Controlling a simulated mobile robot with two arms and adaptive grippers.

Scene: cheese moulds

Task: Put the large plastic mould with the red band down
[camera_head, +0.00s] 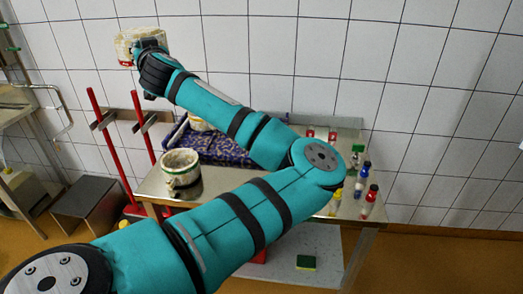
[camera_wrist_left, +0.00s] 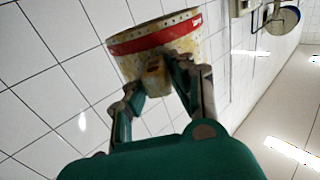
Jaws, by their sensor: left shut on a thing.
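The large mould with the red band (camera_wrist_left: 152,37) is in my left gripper (camera_wrist_left: 158,85), which is shut on it. In the wrist view the mould looks off-white with yellowish stains, small holes and a red band near its rim. In the head view the mould (camera_head: 128,45) is at the upper left, high in front of the tiled wall, with my left gripper (camera_head: 150,45) at its right side. It is held in the air, clear of the table. My right gripper does not show in either view.
Several small bottles (camera_head: 371,194) stand at the table's right. A dark stool (camera_head: 80,197) is left of the table.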

